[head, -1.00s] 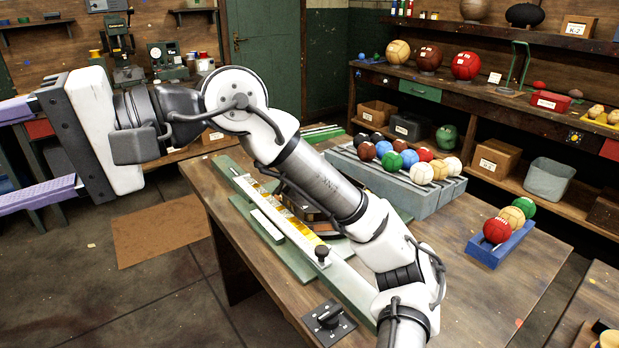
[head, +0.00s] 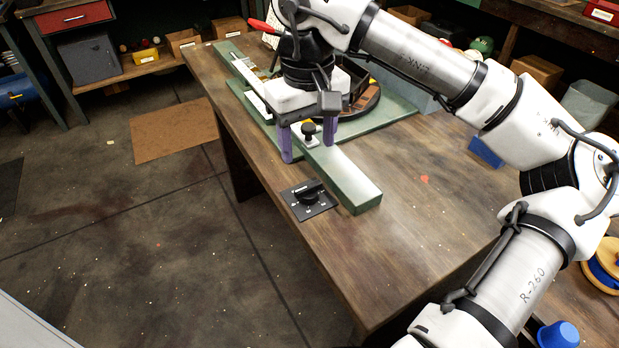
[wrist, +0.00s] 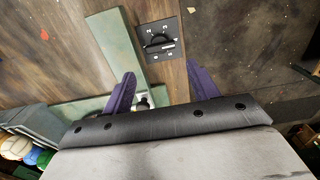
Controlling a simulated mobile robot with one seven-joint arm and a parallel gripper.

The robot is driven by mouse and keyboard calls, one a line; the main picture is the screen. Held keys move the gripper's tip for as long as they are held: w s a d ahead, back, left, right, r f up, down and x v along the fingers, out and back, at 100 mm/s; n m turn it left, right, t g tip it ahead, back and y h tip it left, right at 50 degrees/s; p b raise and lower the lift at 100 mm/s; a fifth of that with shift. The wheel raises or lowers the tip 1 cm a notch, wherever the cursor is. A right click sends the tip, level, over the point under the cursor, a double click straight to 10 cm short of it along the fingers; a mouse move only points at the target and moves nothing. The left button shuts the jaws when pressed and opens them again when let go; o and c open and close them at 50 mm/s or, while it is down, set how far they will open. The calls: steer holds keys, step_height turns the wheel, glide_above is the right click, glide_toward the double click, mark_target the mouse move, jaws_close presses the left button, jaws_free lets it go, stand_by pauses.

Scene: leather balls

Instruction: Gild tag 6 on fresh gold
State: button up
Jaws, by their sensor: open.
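My gripper (head: 308,152) is open, its two purple fingers pointing down over the green rail (head: 345,178) on the bench. A black knob (head: 309,128) on a pale slide block shows between the fingers, with no clear contact. In the wrist view the fingers (wrist: 160,68) are spread apart, and the pale block (wrist: 143,101) is partly hidden by the left finger. The gold strip that lay along the rail is mostly hidden behind my gripper and arm. A round dark tray with compartments (head: 372,108) stands partly hidden behind the gripper. I cannot make out tag 6.
A black dial plate (head: 309,200) lies on the bench near its front edge and shows in the wrist view (wrist: 158,42). A blue holder (head: 486,152) is partly behind my arm. A brown mat (head: 172,130) lies on the floor.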

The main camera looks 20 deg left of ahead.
mark_target(308, 186)
step_height(308, 186, down, 10)
steer(key=shift+r+p, duration=0.25)
steer(key=shift+p, duration=0.05)
steer(key=shift+c, duration=0.5)
steer(key=c, duration=0.6)
steer(key=shift+b, duration=0.3)
